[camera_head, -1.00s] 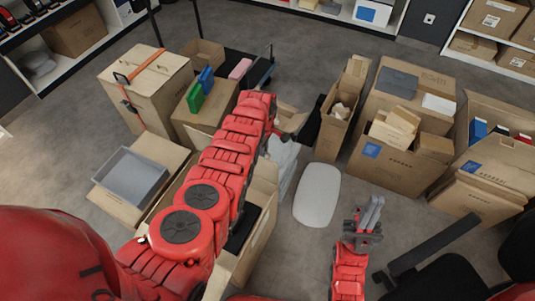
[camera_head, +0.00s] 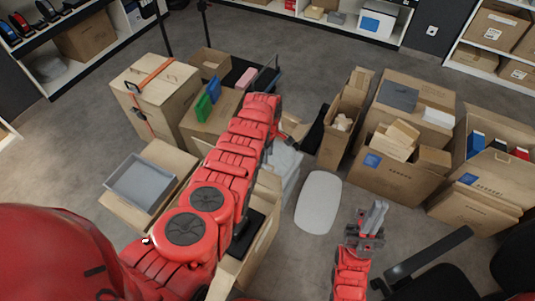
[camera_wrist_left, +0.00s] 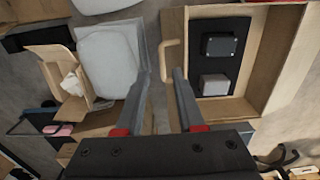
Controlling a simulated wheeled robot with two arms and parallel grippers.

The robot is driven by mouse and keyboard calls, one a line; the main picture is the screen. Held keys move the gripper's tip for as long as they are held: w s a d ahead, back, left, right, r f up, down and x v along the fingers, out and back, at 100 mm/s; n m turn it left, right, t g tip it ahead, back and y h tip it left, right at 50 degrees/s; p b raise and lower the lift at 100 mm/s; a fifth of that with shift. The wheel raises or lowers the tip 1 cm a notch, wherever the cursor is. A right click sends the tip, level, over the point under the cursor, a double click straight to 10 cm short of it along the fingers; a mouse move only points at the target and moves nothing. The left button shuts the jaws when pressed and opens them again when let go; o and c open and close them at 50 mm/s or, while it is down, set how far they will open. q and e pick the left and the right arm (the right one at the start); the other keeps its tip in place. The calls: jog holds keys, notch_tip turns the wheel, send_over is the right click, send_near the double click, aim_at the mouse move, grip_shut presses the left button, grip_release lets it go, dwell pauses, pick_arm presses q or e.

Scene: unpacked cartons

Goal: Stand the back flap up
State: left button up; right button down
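An open tan carton (camera_head: 262,238) stands under my left arm, which covers much of it. In the left wrist view this carton (camera_wrist_left: 250,103) holds a black insert (camera_wrist_left: 222,30) with a dark block and a grey block. A tan strip with a looped end (camera_wrist_left: 172,58) shows at its side; I cannot tell whether it is the back flap. My left gripper (camera_wrist_left: 160,80) is open and empty, its fingers apart at that side. The arm hides it in the head view. My right gripper (camera_head: 372,220) is at lower right, away from the carton, its opening unclear.
A grey tray (camera_head: 141,181) rests on a carton at left. A strapped carton (camera_head: 155,90) stands behind it. A pale oval pad (camera_head: 318,202) lies on the floor. Several packed cartons (camera_head: 400,168) stand at right. A grey container (camera_head: 286,165) adjoins the open carton.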

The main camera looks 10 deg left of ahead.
pick_arm(q)
notch_tip(320, 180, up, 2)
jog(key=shift+r+p, duration=0.1)
jog(key=shift+p, duration=0.55)
